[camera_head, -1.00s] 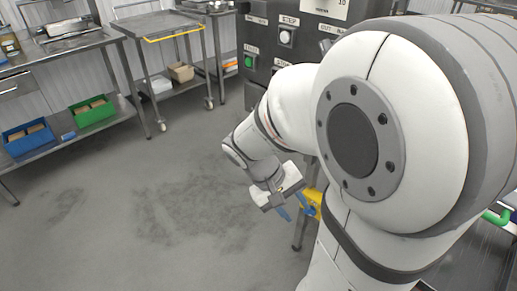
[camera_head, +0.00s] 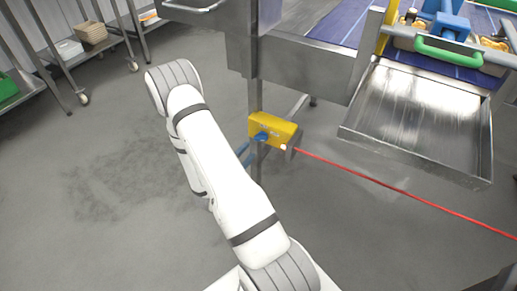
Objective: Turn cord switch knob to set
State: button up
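A yellow cord switch box (camera_head: 278,131) is mounted on a metal leg of the machine, in the middle of the head view. A small blue part, which looks like its knob (camera_head: 261,136), shows on its left front. A red cord (camera_head: 400,188) runs from the box's right end to the lower right. My gripper (camera_head: 245,153) is mostly hidden behind my white arm. Only blue finger parts show, just left of and below the box. I cannot tell whether they touch the knob or how far apart they are. The knob's setting is too small to read.
A metal tray (camera_head: 378,142) sticks out at the right, below a blue conveyor belt (camera_head: 335,22). A green handle (camera_head: 449,50) and yellow parts sit above it. A wheeled cart (camera_head: 122,30) stands at the back left. The grey floor (camera_head: 100,180) is clear at the left.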

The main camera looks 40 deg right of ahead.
aim_at(258, 140)
jog(key=shift+t, duration=0.3)
jog(key=x, duration=0.2)
jog(key=f+b+x, duration=0.1)
jog(key=x, duration=0.4)
jog(key=shift+w+d+f+b, duration=0.25)
jog(key=shift+w+f+b, duration=0.05)
jog(key=shift+w, duration=0.05)
